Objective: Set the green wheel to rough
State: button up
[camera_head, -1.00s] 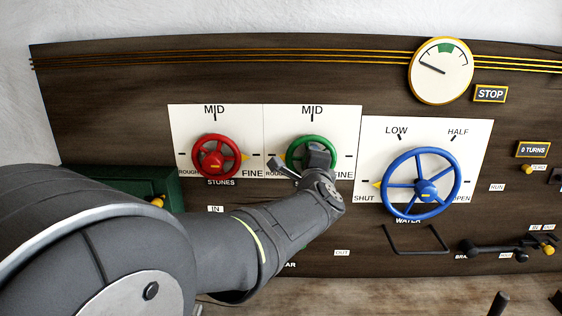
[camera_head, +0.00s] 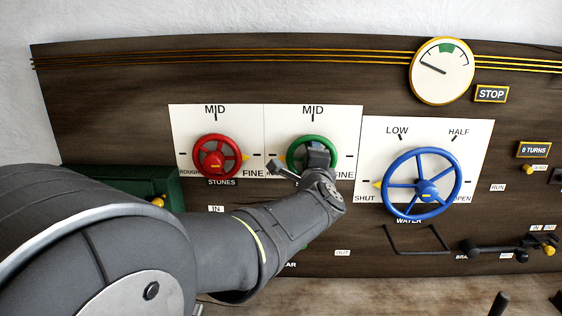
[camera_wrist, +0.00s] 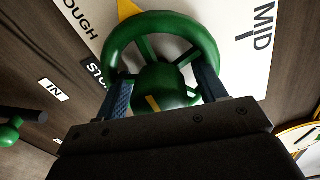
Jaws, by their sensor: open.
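The green wheel (camera_head: 302,145) is on the white plate in the middle of the panel, partly hidden behind my gripper (camera_head: 297,163). In the wrist view the green wheel (camera_wrist: 205,45) fills the upper middle. Its yellow pointer (camera_wrist: 128,8) shows at the top edge, beside the partly cut-off ROUGH lettering (camera_wrist: 80,22). The MID lettering (camera_wrist: 263,25) is at the right. My gripper (camera_wrist: 163,90) is open, one blue finger on each side of the wheel's hub. Whether the fingers touch the wheel, I cannot tell.
The red wheel (camera_head: 217,156) is close on the left and the larger blue wheel (camera_head: 422,184) on the right. A gauge (camera_head: 441,71) and a STOP label (camera_head: 491,94) are at upper right. A green box (camera_head: 125,181) is at left. A green knob (camera_wrist: 10,132) shows in the wrist view.

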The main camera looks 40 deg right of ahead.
jog(key=v, duration=1.7)
jog(key=shift+a, duration=0.2)
jog(key=shift+s, duration=0.1)
jog(key=x, duration=1.7)
jog(key=shift+d, duration=0.2)
